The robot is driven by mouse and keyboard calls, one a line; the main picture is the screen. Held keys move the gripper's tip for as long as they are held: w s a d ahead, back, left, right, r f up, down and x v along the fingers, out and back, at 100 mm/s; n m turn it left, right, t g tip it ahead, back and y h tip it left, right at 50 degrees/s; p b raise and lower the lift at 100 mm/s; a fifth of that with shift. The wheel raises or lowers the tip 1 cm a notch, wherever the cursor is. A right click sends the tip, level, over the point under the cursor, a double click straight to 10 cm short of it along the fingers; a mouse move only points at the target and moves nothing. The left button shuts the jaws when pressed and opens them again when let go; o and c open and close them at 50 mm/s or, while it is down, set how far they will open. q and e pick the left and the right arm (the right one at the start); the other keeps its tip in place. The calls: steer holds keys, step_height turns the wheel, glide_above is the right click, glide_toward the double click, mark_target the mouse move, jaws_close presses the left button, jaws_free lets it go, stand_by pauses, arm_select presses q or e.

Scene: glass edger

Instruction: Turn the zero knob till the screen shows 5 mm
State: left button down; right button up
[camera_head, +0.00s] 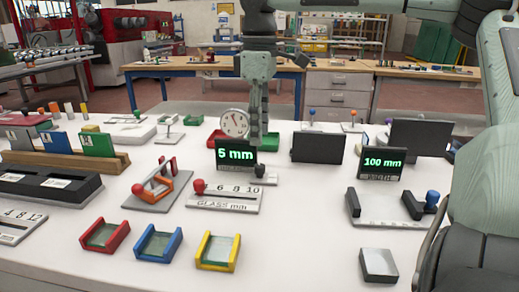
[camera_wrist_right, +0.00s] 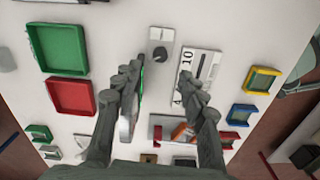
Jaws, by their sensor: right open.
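The screen (camera_head: 235,154) reads 5 mm in green digits, standing in the middle of the table. A small dark knob (camera_head: 260,171) sits at its lower right corner. In the right wrist view, a grey plate with a dark round knob (camera_wrist_right: 160,53) lies beyond the fingertips; I cannot tell for certain that this is the zero knob. My right gripper (camera_head: 260,136) points down behind the screen, partly hidden by it. In the wrist view my right gripper (camera_wrist_right: 160,78) is open, with nothing held between its fingers and the knob ahead of them. My left gripper is not in view.
A second screen (camera_head: 383,162) reads 100 mm at the right. A round dial (camera_head: 235,123) stands just behind the first screen. The GLASS mm scale plate (camera_head: 224,197) lies in front of it. Red (camera_head: 105,236), blue (camera_head: 158,243) and yellow (camera_head: 218,251) trays stand nearer the front.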

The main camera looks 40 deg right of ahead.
steer(key=shift+r, duration=2.1)
